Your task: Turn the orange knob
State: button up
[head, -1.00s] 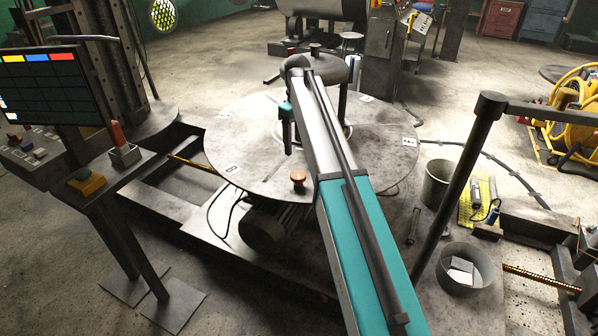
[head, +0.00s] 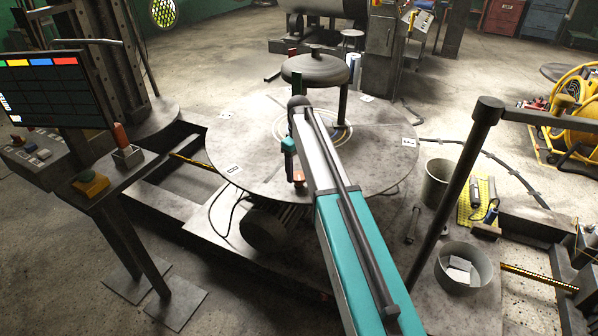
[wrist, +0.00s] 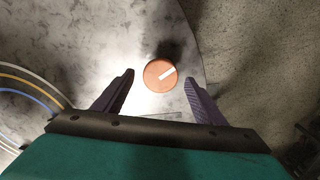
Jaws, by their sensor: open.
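My gripper (wrist: 158,77) is open and empty. In the wrist view its two dark fingers stand left and right of the knob, with a gap on each side. I cannot tell how high the fingertips are above it. In the head view the fingers are hard to make out beside the teal wrist.
The round table (head: 235,130) carries a dark disc-shaped head (head: 315,68) on a post behind my arm. A console with a monitor (head: 55,90) stands left. A dark rail (head: 455,190), a bucket (head: 437,183) and a bin (head: 463,270) stand right.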

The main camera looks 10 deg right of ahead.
jog(key=shift+f, duration=0.9)
jog(key=c, duration=1)
jog(key=shift+c, duration=0.2)
jog(key=shift+m, duration=0.5)
jog(key=m, duration=0.3)
jog(key=shift+m, duration=0.3)
jog(key=m, duration=0.8)
jog(key=shift+m, duration=0.4)
jog(key=m, duration=0.4)
jog(key=shift+r+m+b, duration=0.1)
jog(key=shift+m+b, duration=0.25)
jog(key=shift+m, duration=0.05)
